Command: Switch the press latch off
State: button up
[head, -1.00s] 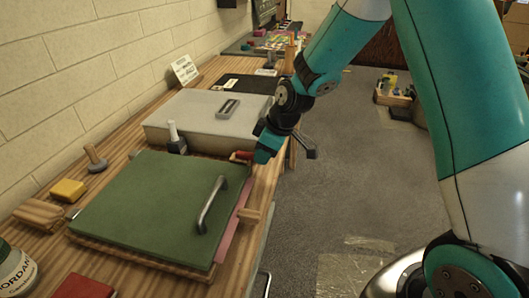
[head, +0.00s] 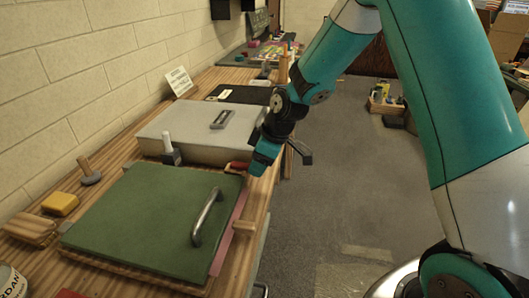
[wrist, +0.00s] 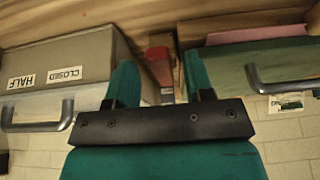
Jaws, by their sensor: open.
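A small red-handled lever (head: 237,167), which looks like the latch, sits at the bench's front edge between the green-lidded press (head: 150,222) and a grey box (head: 170,128). My gripper (head: 262,160) is just right of it in the head view. In the wrist view the red lever (wrist: 158,62) lies between and beyond the two teal fingers of my open gripper (wrist: 158,78); I see no contact. Its base is partly hidden in the head view. A white-topped upright lever (head: 169,148) stands at the back of the gap between press and box.
The press handle (head: 207,217) and the grey box's handle (wrist: 38,118) flank my gripper. The box carries labels reading HALF (wrist: 20,81) and CLOSED (wrist: 65,75). A yellow block (head: 60,203) and a wooden stamp (head: 88,170) lie at the left.

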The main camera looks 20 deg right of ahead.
jog(key=v, duration=1.7)
jog(key=shift+b, duration=0.3)
jog(key=shift+s+r, duration=0.1)
jog(key=shift+r, duration=0.05)
jog(key=s+a+m+g, duration=0.1)
jog(key=s+a, duration=0.5)
jog(key=s, duration=0.6)
jog(key=s+a+m+g, duration=0.1)
jog(key=s+a+m, duration=0.1)
jog(key=s+a, duration=0.5)
jog(key=s, duration=0.5)
jog(key=shift+s+f+m+g+y, duration=0.2)
jog(key=shift+f+m+g+y, duration=0.1)
jog(key=shift+f+m, duration=0.1)
jog(key=shift+a+r, duration=0.1)
